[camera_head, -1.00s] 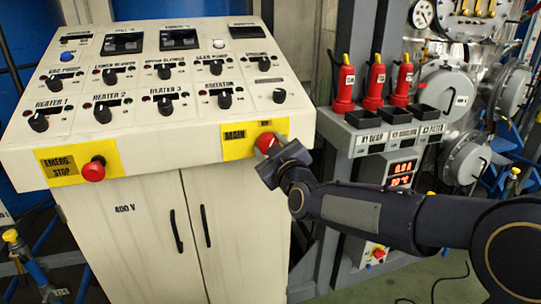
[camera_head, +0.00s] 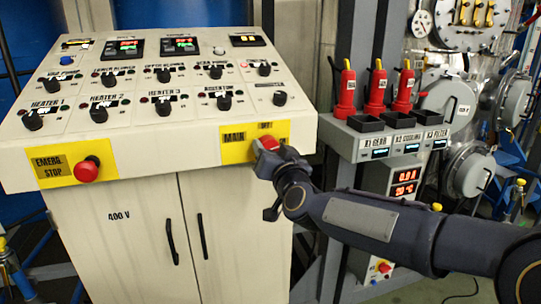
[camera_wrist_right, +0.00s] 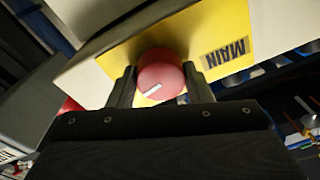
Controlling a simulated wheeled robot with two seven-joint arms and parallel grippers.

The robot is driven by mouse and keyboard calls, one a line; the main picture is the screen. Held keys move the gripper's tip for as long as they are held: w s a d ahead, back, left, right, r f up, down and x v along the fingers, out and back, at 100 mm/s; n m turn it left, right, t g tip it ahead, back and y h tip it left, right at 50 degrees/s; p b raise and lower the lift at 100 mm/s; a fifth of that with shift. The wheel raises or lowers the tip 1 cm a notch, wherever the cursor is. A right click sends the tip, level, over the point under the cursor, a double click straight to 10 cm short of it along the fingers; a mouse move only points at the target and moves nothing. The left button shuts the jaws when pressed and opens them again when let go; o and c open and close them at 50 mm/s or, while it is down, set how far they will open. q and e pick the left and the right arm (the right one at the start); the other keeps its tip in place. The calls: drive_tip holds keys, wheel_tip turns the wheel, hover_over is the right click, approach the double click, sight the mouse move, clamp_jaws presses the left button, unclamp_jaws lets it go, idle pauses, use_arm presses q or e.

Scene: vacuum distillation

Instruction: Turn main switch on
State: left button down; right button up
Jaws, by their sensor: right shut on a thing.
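The main switch is a red round knob (camera_head: 267,144) on a yellow plate marked MAIN (camera_head: 234,140) at the right of the cabinet's front edge. In the right wrist view the knob (camera_wrist_right: 160,76) sits between the two fingers, with a white mark on its face pointing to the lower left. My right gripper (camera_head: 266,151) is shut on the knob, and it also shows in the right wrist view (camera_wrist_right: 160,85). In the head view the gripper partly hides the knob. The panel's displays (camera_head: 180,45) are lit. My left gripper is not in view.
A red emergency stop button (camera_head: 87,169) sits on a yellow plate at the left of the same edge. Rows of black knobs cover the sloped panel top. Red handles (camera_head: 376,88) stand on a grey shelf to the right, above a lit red readout (camera_head: 405,183).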

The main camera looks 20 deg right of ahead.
drive_tip(key=shift+f+m+b, duration=0.1)
drive_tip(key=shift+m+b, duration=0.2)
drive_tip(key=shift+m, duration=0.8)
drive_tip(key=o, duration=1)
drive_tip(key=s, duration=0.7)
drive_tip(key=shift+s+d+f, duration=0.1)
drive_tip(key=shift+s+f, duration=0.15)
drive_tip(key=shift+s, duration=0.15)
